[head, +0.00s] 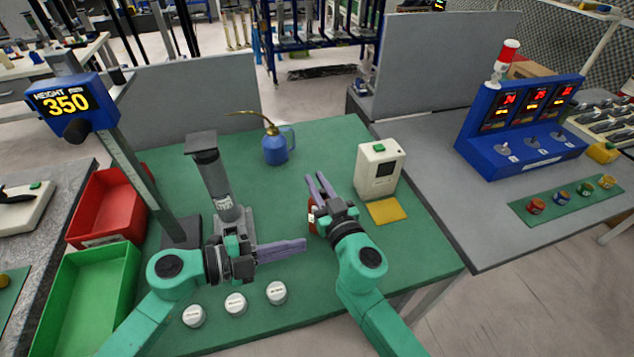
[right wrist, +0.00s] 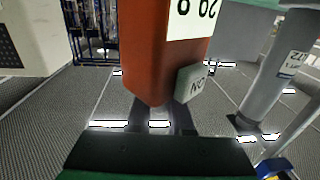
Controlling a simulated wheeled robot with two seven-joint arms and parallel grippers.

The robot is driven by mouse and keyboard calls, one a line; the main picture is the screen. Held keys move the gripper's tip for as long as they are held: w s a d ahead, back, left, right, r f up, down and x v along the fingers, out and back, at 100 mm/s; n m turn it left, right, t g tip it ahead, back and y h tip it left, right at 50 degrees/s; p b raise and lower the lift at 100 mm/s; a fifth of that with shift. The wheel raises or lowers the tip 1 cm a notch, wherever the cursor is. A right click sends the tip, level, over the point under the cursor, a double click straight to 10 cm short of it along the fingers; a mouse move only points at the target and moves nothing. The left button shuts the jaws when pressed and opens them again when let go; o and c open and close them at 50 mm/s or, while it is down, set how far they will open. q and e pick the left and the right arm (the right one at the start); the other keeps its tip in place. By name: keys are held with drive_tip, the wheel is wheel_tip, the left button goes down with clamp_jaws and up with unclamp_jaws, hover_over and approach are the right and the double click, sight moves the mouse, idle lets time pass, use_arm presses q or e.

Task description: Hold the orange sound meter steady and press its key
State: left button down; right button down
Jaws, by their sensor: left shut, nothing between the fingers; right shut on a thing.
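The orange sound meter (right wrist: 155,50) fills the top middle of the right wrist view, with a white label and a grey key (right wrist: 192,82) on its side. In the head view only a small part of the meter (head: 312,228) shows, beside my right gripper and mostly hidden by it. My right gripper (head: 320,180) is shut on the meter; its fingers (right wrist: 160,118) reach to the meter in the right wrist view. My left gripper (head: 303,244) is shut and empty, its fingers pointing right, just below the meter in the picture and apparently apart from it.
A grey cylinder on a stand (head: 215,180) is behind my left gripper. A blue oil can (head: 277,150), a cream box (head: 378,168) and a yellow pad (head: 386,211) are farther back. Several white round pots (head: 235,303) lie in front. Red (head: 105,205) and green (head: 90,290) bins stand left.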

drive_tip(key=c, duration=0.7)
unclamp_jaws()
drive_tip(key=shift+c, duration=0.2)
